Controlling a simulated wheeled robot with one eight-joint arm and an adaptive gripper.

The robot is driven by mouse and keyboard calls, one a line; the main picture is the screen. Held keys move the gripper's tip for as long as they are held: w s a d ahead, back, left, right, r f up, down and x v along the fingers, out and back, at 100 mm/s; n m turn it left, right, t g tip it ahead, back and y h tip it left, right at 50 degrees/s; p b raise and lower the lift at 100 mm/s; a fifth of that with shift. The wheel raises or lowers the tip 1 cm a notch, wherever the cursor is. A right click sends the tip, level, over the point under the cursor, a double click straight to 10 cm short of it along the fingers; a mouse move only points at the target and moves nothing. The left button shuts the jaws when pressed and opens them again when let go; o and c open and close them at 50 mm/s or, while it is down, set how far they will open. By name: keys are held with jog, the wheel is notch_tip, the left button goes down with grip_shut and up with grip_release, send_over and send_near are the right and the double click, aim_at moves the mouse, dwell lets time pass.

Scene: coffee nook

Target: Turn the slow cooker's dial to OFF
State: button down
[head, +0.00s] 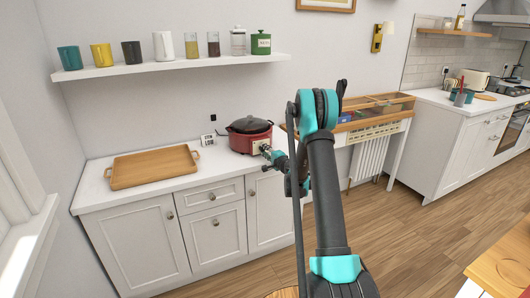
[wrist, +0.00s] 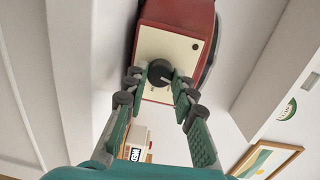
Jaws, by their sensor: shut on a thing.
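The red slow cooker (head: 249,142) with its dark lid stands on the white counter. In the wrist view its red body (wrist: 148,12) carries a cream front panel (wrist: 170,47). The round dark dial (wrist: 158,70) sits on this panel, with a light pointer mark towards the right of the picture. My gripper (wrist: 160,77) has a fingertip on either side of the dial and is shut on it. In the head view my gripper (head: 265,149) is at the cooker's front, and the dial is too small to make out. I cannot read any panel lettering.
A wooden tray (head: 153,167) lies on the counter to the left. A small white sign (head: 208,140) stands beside the cooker. A shelf (head: 170,65) with mugs and jars hangs above. A wooden-topped table (head: 372,110) stands to the right.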

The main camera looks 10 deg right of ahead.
jog(key=shift+s+n, duration=0.1)
jog(key=shift+n, duration=1.2)
jog(key=c, duration=1.2)
grip_release()
jog(key=v, duration=1.2)
jog(key=shift+a+r, duration=0.1)
jog(key=shift+r, duration=0.05)
